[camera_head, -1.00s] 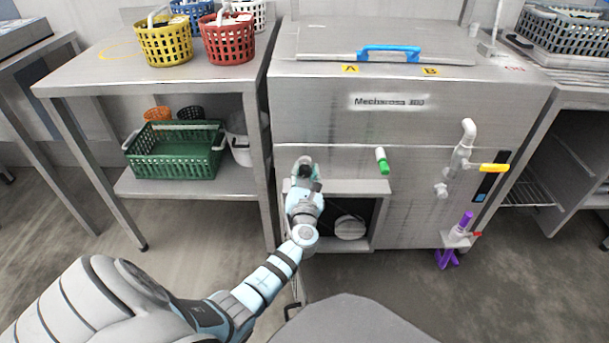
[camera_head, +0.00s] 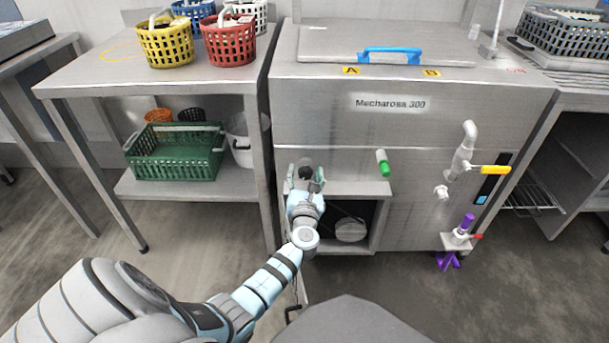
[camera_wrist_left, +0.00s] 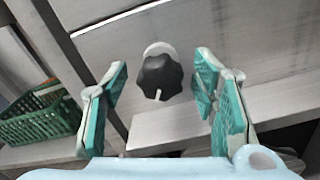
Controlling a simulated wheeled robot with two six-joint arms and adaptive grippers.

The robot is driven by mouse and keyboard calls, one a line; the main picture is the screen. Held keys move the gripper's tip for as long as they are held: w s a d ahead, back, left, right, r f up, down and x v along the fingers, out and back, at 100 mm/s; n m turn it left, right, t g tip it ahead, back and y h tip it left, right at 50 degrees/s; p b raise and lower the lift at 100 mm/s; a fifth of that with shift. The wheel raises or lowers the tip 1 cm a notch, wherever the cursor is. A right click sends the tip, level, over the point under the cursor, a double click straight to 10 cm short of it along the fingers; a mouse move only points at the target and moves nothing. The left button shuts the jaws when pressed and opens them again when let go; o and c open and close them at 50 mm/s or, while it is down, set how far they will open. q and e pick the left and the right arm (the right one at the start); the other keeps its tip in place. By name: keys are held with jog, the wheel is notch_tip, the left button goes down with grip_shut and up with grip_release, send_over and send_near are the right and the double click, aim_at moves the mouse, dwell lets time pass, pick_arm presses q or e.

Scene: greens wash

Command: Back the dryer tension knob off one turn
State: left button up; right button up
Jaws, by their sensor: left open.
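The black lobed knob (camera_wrist_left: 158,76) with a white pointer line sits on a pale round collar on the steel machine front (camera_head: 420,190). The pointer line points down in the left wrist view. The knob also shows, small, in the head view (camera_head: 306,172). My left gripper (camera_wrist_left: 160,92) is open, its two green-padded fingers on either side of the knob with gaps to both. In the head view my left gripper (camera_head: 305,178) is at the machine's left front, above an open recess. My right gripper is not in view.
A green-ended handle (camera_head: 383,163) sticks out right of my gripper. Farther right are a white pipe with a yellow lever (camera_head: 495,169) and a purple fitting (camera_head: 448,259). A green crate (camera_head: 172,165) is on the left shelf. The recess (camera_head: 368,215) below holds a round pale part.

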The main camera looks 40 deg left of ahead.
pick_arm(q)
jog(key=v, duration=1.2)
jog(key=shift+d, duration=0.1)
